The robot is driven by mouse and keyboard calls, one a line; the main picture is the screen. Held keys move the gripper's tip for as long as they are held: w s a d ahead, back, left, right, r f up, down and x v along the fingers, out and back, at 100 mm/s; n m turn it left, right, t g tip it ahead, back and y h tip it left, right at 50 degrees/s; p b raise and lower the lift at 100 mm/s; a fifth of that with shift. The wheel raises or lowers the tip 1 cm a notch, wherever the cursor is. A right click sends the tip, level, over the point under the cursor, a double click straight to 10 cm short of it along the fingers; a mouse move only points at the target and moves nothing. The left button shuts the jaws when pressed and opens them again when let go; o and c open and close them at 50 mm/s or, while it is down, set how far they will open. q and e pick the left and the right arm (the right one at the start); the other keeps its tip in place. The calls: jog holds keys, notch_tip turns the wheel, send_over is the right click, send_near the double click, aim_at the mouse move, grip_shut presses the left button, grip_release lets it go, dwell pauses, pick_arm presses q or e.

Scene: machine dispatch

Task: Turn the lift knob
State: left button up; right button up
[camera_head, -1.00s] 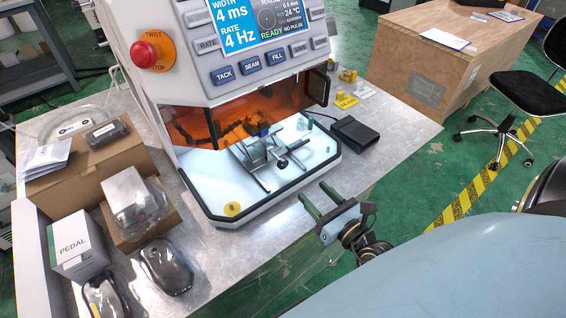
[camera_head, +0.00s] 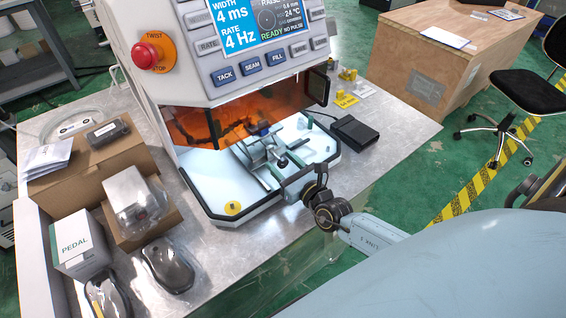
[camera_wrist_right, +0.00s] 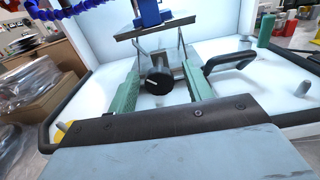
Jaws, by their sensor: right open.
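The lift knob (camera_wrist_right: 158,82) is a round black knob with a white mark, seen in the right wrist view on the front of the metal fixture inside the machine's work bay. It also shows in the head view (camera_head: 283,161), small and dark. My right gripper (camera_wrist_right: 160,74) is open, with one green finger on each side of the knob. I see gaps between the knob and the fingers. In the head view my right gripper (camera_head: 284,167) reaches over the bay's front edge. My left gripper is not in view.
The machine's white bay floor (camera_head: 235,190) has a dark rim. An orange shield (camera_head: 195,128) hangs above the bay.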

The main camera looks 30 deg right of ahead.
jog(key=shift+w, duration=0.1)
jog(key=shift+c, duration=0.3)
jog(key=c, duration=0.9)
jog(key=m+b, duration=0.3)
jog(key=shift+f, duration=0.2)
jog(key=m+b, duration=0.3)
jog(key=m, duration=0.2)
jog(key=shift+a+r, duration=0.1)
jog(key=shift+m+b, duration=0.3)
jog(key=shift+m, duration=0.1)
jog(key=shift+r+m, duration=0.1)
jog(key=shift+m, duration=0.3)
